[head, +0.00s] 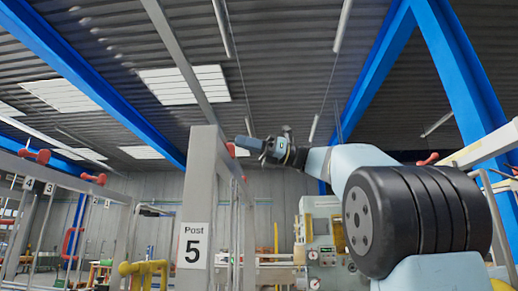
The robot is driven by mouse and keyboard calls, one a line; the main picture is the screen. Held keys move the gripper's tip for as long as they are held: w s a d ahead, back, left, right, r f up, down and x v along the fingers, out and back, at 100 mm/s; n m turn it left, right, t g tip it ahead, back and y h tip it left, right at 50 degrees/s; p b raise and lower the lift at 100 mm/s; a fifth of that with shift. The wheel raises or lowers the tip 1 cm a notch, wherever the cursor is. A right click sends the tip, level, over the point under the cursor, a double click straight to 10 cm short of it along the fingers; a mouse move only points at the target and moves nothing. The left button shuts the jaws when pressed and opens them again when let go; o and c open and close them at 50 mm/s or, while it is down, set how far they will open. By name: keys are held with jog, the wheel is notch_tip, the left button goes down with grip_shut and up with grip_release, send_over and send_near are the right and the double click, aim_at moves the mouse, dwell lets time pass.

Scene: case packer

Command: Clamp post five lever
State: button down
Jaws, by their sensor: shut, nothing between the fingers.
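Post five (203,190) is a grey upright with a white "Post 5" sign (193,246), left of centre in the head view. A red part (231,150), which looks like its clamp lever, shows at the right side of the post's top. My gripper (241,142) is shut and points left at the height of the post's top, close to the red part. The lever's full shape and position are hidden.
More posts stand at the left, with signs such as "3" (49,188) and red levers (35,155) (93,178) on top. Another red lever (428,159) sits on a rail at the right. A beige machine (322,240) stands behind my arm. Blue beams cross overhead.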

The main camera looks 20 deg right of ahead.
jog(key=shift+x, duration=2.3)
jog(key=shift+d, duration=0.1)
